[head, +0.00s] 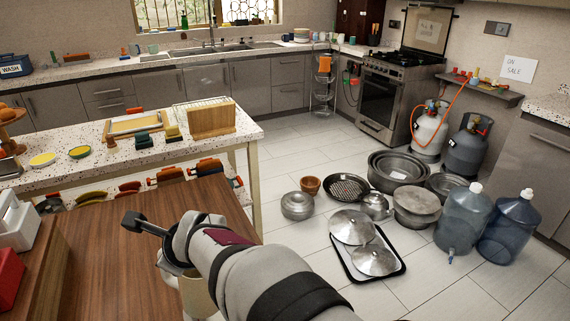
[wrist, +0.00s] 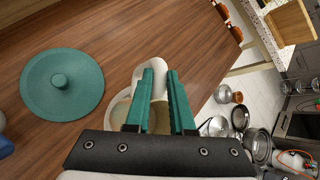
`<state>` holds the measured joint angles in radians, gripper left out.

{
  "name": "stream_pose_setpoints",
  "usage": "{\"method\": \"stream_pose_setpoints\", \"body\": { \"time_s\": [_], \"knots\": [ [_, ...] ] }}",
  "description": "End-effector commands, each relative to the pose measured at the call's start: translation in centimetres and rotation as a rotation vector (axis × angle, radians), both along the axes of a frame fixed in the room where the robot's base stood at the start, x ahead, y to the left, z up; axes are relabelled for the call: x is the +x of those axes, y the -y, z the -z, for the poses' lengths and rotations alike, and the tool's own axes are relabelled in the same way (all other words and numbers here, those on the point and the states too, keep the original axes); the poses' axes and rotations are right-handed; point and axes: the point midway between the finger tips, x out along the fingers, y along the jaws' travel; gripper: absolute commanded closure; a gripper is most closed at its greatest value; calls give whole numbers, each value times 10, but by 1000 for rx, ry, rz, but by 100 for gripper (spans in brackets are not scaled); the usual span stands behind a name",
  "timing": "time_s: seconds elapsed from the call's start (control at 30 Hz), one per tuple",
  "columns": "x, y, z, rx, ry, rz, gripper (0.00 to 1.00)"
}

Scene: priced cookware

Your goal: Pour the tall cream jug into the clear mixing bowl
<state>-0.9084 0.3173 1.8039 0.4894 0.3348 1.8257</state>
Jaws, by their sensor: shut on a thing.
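The cream jug (head: 197,298) shows in part at the table's right edge in the head view, below my forearm, which hides much of it. In the wrist view, my gripper (wrist: 160,78) has its teal fingers closed around a pale upright part, seemingly the jug's handle. The jug's pale rim and tan inside (wrist: 121,108) show just left of the fingers. Its tilt is hard to judge, and the gripper body hides its lower part. In the head view my fingers are hidden behind the arm. I cannot make out the clear mixing bowl in either view.
A round teal lid with a knob (wrist: 62,84) lies on the brown wooden table (head: 115,265), left of my gripper in the wrist view. Bare wood lies around it. A white holder (head: 18,222) and a red box (head: 8,278) stand at the left. Pots cover the floor at right.

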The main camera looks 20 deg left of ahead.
Motion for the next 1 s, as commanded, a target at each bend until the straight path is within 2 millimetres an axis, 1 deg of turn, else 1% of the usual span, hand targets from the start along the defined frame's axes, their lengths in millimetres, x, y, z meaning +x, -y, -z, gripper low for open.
{"method": "stream_pose_setpoints", "body": {
  "time_s": [0.17,0.37,0.4,0.5,0.6,0.8,0.9,1.0],
  "knots": [
    [7,4,7,115,-186,10,100],
    [26,16,13,372,-587,13,100],
    [32,19,21,422,-672,15,100],
    [44,27,36,546,-870,13,100],
    [54,33,52,638,-1018,10,100],
    [69,43,78,780,-1244,7,100],
    [76,48,80,844,-1347,5,100],
    [80,50,79,881,-1406,3,100]
  ]
}}
